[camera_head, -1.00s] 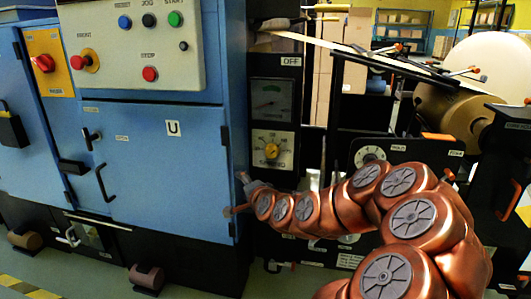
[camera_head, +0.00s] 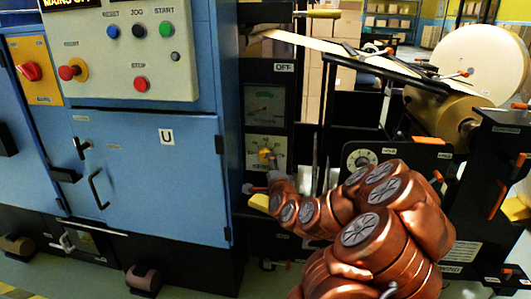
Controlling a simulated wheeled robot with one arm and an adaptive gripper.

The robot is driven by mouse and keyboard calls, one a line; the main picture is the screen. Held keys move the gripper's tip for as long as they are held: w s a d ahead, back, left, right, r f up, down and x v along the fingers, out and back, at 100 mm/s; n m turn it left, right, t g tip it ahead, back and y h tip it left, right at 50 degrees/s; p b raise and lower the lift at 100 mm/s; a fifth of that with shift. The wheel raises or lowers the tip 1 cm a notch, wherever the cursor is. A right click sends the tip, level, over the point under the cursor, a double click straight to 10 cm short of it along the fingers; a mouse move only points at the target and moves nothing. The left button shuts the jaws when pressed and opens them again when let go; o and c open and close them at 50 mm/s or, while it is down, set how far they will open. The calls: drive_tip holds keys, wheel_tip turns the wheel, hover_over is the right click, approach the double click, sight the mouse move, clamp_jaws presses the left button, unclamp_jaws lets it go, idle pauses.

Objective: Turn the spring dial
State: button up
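The dial with a yellow knob (camera_head: 264,155) sits on a pale square plate on the dark column right of the blue cabinet. Its lettering is too small to read surely. My gripper (camera_head: 261,175) is at the lower edge of this plate, with its fingers spread apart. One finger overlaps the knob's lower right in the picture, and the other points left below the plate. I cannot tell whether it touches the knob. A second dial, round and white (camera_head: 360,157), is on the black panel to the right, just behind my copper-coloured arm.
A gauge (camera_head: 264,104) is above the yellow-knobbed dial. The blue cabinet (camera_head: 145,165) with its button panel (camera_head: 118,48) stands left. A yellow piece (camera_head: 258,201) shows just below my gripper. A large paper roll (camera_head: 478,65) and black machine frame are at right.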

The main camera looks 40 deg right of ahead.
sight(265, 158)
drive_tip(key=shift+w+r+p, duration=0.2)
drive_tip(key=shift+w+p, duration=0.35)
drive_tip(key=shift+p, duration=0.95)
drive_tip(key=x, duration=0.1)
drive_tip(key=b+x, duration=0.1)
drive_tip(key=x, duration=0.1)
drive_tip(key=shift+w+d+f, duration=0.25)
drive_tip(key=shift+w+d, duration=0.4)
drive_tip(key=shift+w, duration=0.2)
drive_tip(key=shift+r, duration=0.1)
drive_tip(key=c, duration=1.1)
